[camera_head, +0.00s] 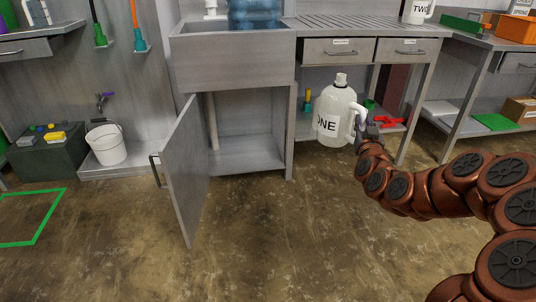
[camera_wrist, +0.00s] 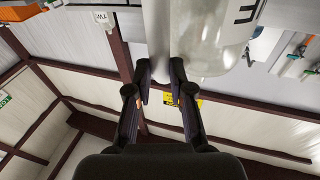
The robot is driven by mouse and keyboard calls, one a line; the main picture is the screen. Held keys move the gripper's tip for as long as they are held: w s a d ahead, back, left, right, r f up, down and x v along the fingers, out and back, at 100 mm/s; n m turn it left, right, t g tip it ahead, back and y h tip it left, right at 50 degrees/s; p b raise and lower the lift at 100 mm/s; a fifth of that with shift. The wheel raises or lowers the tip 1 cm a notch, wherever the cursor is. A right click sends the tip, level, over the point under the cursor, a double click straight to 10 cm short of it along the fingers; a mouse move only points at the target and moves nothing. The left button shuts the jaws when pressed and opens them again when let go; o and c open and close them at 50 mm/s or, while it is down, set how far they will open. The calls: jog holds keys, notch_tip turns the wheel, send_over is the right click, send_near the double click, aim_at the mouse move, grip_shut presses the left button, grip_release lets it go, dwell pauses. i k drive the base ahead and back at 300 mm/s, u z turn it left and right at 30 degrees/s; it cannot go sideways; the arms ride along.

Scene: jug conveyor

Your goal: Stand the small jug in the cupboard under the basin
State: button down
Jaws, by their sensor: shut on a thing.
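A whitish jug marked ONE (camera_head: 336,110) hangs upright in front of the drawer table, right of the cupboard. My gripper (camera_head: 364,128) is shut on its handle, at the jug's right side. In the wrist view the fingers (camera_wrist: 160,76) close around the handle (camera_wrist: 158,30), and the jug's body (camera_wrist: 212,42) is beside it. The cupboard (camera_head: 250,130) under the basin (camera_head: 232,57) is open, with its hinged door (camera_head: 186,170) swung out to the front left. A drain pipe (camera_head: 212,122) runs down its left inside; the visible floor is bare.
A jug marked TWO (camera_head: 417,11) stands on the drawer table top (camera_head: 355,27). A blue container (camera_head: 254,14) is in the basin. A white bucket (camera_head: 106,145) stands left of the door. Red and green items (camera_head: 389,122) lie on the lower shelf. The front floor is clear.

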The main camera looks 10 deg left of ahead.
aim_at(247, 163)
jog(key=z, duration=0.75)
jog(key=i, duration=0.95)
jog(key=u, duration=1.9)
